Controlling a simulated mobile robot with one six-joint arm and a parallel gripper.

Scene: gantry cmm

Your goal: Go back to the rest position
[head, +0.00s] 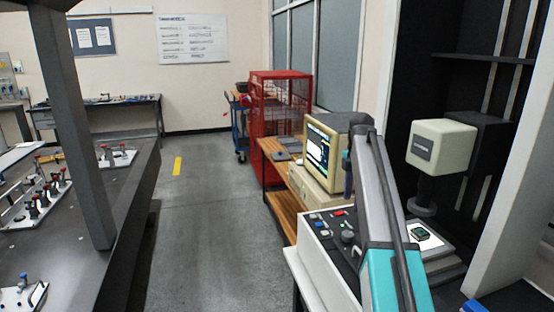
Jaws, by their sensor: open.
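My arm (392,235), with teal and grey links, rises from the bottom right of the head view and bends over at its top. A small dark and teal part of it (348,172) hangs just left of the upper link, in front of the beige monitor. I cannot make out my gripper's fingers; they are hidden behind the arm or out of view. No object is seen held.
A control panel (325,236) and a beige computer monitor (322,150) stand close beside my arm. A pale machine head (441,146) hangs at right above a small dark part (420,233). A dark table (105,205) with fixtures lies left. The grey aisle floor (205,220) is clear.

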